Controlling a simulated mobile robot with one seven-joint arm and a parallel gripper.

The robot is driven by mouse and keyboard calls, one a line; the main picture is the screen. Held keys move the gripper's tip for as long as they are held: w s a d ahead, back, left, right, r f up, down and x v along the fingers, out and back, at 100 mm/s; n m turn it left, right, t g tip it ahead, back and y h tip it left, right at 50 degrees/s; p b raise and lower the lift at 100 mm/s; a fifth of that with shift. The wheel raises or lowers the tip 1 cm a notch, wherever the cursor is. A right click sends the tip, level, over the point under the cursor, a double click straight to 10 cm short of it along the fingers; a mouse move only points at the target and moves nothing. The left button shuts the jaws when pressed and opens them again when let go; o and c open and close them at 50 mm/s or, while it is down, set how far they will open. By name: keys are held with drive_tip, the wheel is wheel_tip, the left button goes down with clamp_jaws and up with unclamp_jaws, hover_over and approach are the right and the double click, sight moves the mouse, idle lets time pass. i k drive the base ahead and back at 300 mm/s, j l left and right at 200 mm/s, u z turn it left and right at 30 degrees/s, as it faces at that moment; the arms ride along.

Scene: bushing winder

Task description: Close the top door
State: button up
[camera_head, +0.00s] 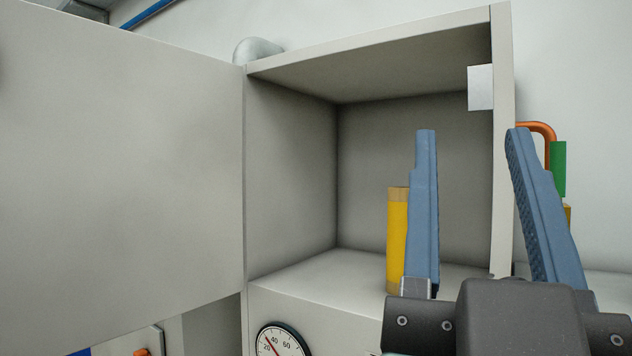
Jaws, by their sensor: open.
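The top door (120,165) is a large light grey panel, hinged at the left edge of an open cabinet (370,43). It stands wide open and fills the left part of the view. My gripper (470,135) is at the lower right, in front of the cabinet's right side. Its two blue fingers point up and are spread apart, with nothing seen between them but the cabinet's interior and right front edge. The gripper is well to the right of the door and apart from it. The door's free edge is out of view.
A yellow cylinder (397,240) stands inside the cabinet, partly hidden by my left finger. A round gauge (281,342) is on the panel below. An orange pipe (541,128) and a green part (558,168) are right of the cabinet. A grey pipe elbow (257,49) is behind its top.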

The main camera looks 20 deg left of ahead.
sight(121, 149)
drive_tip(key=j+z, duration=0.2)
drive_tip(key=z, duration=0.15)
drive_tip(key=j+z, duration=0.15)
drive_tip(key=z, duration=0.2)
drive_tip(key=k+j+z, duration=0.15)
drive_tip(key=z, duration=0.15)
drive_tip(key=k+j, duration=0.25)
drive_tip(key=j, duration=0.15)
drive_tip(key=k+j, duration=0.2)
drive_tip(key=j, duration=0.2)
drive_tip(key=k+j, duration=0.25)
drive_tip(key=j, duration=0.2)
drive_tip(key=k+j, duration=0.2)
drive_tip(key=j, duration=0.2)
drive_tip(key=k+j, duration=0.25)
drive_tip(key=j, duration=0.15)
drive_tip(key=k+j, duration=0.2)
drive_tip(key=j, duration=0.2)
drive_tip(key=k+j, duration=0.25)
drive_tip(key=j, duration=0.2)
drive_tip(key=i+j+z, duration=0.1)
drive_tip(key=i+j, duration=0.05)
drive_tip(key=i, duration=0.05)
